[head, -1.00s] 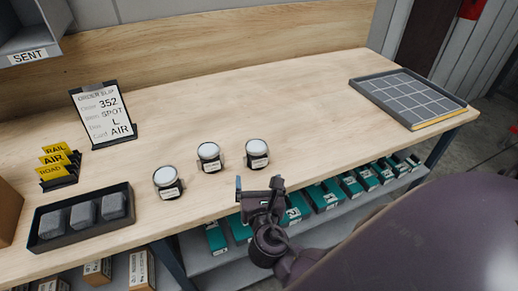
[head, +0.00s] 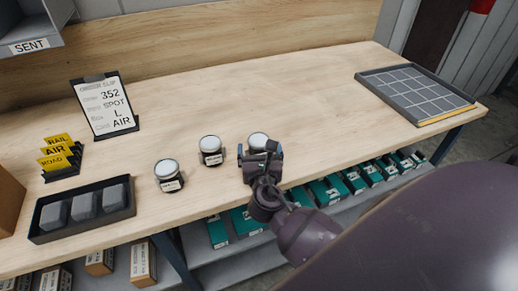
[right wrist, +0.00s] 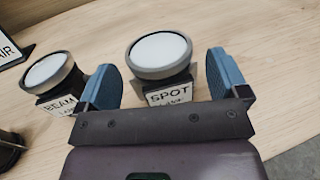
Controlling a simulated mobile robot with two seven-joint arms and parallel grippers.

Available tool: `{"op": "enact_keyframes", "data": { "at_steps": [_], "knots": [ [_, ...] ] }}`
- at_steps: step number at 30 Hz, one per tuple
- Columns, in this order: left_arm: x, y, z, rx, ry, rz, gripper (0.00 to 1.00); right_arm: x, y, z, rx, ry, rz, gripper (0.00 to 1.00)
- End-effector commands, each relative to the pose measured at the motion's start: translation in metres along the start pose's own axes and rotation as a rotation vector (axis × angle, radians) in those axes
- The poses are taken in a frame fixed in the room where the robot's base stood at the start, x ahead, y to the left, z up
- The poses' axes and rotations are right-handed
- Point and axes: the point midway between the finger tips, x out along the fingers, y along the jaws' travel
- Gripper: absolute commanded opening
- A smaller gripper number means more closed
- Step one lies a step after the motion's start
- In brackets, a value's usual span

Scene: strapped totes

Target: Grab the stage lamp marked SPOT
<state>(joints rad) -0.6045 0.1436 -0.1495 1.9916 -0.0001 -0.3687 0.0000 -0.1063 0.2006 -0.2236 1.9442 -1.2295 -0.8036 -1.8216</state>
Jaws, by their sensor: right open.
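The stage lamp marked SPOT (right wrist: 160,62) has a round pale lens, a dark body and a white label. In the head view it is the rightmost of three lamps (head: 258,140), partly hidden by my right gripper (head: 261,154). In the right wrist view the open right gripper (right wrist: 162,75) has one blue finger on each side of the lamp, with gaps between. A lamp marked BEAM (right wrist: 53,78) stands just left; it appears to be the middle lamp (head: 210,150) in the head view. The left lamp's (head: 170,175) label is unreadable. My left gripper is out of view.
An order slip (head: 104,106) reads 352, SPOT, L, AIR. Yellow tags (head: 57,152) and a dark tray (head: 125,211) with grey blocks stand at left. A gridded tray (head: 366,77) lies at the right end. The bench between is clear; teal boxes (head: 325,191) sit below.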

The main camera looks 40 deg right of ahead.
Motion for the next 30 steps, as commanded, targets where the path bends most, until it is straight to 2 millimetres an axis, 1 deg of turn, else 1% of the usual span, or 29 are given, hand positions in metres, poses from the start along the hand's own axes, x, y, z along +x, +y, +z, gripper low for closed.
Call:
{"op": "enact_keyframes", "data": {
  "at_steps": [1, 3, 6, 9, 15, 17, 24, 27, 30],
  "knots": [
    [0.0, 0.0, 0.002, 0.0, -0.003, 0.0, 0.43, 0.008, -0.001, 0.0, -0.001, -0.002, 0.0, 0.93],
    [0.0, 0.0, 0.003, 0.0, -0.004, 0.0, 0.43, 0.016, 0.0, -0.001, -0.001, 0.0, 0.0, 0.93],
    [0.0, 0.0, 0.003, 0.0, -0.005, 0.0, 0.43, 0.025, -0.001, -0.001, -0.001, -0.001, -0.001, 0.93],
    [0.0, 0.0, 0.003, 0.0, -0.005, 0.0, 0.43, 0.028, -0.001, -0.001, -0.001, 0.0, -0.001, 0.93],
    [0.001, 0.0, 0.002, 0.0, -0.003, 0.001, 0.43, 0.028, -0.001, -0.001, 0.0, 0.001, -0.001, 0.93],
    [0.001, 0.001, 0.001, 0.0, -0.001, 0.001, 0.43, 0.028, -0.001, -0.001, 0.0, 0.001, -0.001, 0.83],
    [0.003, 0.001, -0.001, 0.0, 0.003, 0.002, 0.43, 0.028, -0.001, -0.001, 0.0, 0.001, -0.001, 0.47],
    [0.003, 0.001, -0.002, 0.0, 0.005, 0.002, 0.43, 0.028, -0.001, 0.0, 0.0, -0.001, 0.0, 0.33],
    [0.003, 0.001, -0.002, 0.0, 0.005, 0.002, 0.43, 0.028, -0.001, 0.0, 0.001, 0.0, 0.0, 0.33]
  ]
}}
